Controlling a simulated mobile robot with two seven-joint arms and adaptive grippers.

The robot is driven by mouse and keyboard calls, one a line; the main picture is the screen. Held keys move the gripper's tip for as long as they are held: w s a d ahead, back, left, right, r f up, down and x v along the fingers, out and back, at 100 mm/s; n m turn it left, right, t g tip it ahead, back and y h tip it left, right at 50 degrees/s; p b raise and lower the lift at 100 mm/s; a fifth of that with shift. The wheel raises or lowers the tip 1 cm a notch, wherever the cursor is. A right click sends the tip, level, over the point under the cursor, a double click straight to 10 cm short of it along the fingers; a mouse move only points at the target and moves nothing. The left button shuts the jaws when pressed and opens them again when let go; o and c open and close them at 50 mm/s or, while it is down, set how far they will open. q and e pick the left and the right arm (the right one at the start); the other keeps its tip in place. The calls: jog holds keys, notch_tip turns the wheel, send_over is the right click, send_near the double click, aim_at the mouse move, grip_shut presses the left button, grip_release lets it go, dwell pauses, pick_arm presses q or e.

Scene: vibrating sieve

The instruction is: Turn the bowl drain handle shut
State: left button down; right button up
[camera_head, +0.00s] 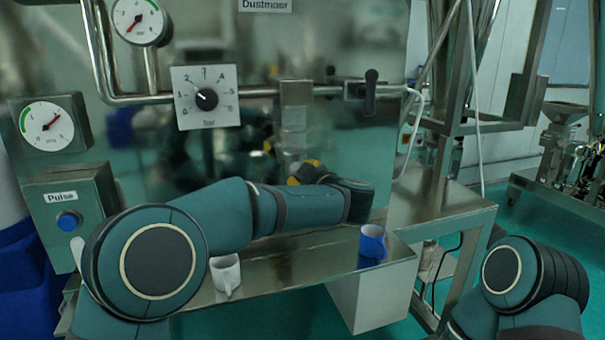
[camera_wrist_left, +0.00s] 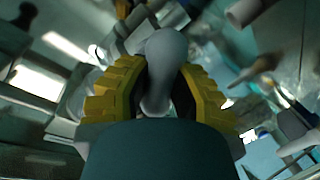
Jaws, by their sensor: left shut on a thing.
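My left gripper (camera_head: 304,173) reaches to the steel panel, mostly hidden behind my own left arm in the head view; only bits of its yellow fingers show. In the left wrist view the gripper (camera_wrist_left: 160,95) has its two yellow fingers closed around a smooth grey handle (camera_wrist_left: 166,48) with a rounded end, which I take for the bowl drain handle. In the head view this handle is hidden behind my wrist, and its angle cannot be told. My right arm shows at the lower right, but its gripper is out of view.
A white mug (camera_head: 226,276) and a blue mug (camera_head: 372,243) stand on the steel shelf (camera_head: 290,271) below my left arm. A dial (camera_head: 205,97), gauges and a Pulse button box (camera_head: 72,215) are at the left. A black lever (camera_head: 370,92) sits on the pipe above.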

pick_arm(q)
jog(key=n+h, duration=0.1)
jog(key=n, duration=0.3)
jog(key=shift+f+b, duration=0.1)
jog(key=shift+b, duration=0.2)
jog(key=n+h+b, duration=0.1)
jog(key=n+b, duration=0.1)
jog(key=n, duration=0.2)
jog(key=shift+h, duration=0.4)
jog(key=shift+n, duration=0.3)
jog(key=c, duration=0.8)
grip_release()
jog(key=shift+s, duration=0.1)
jog(key=v, duration=1.2)
jog(key=shift+f, duration=0.1)
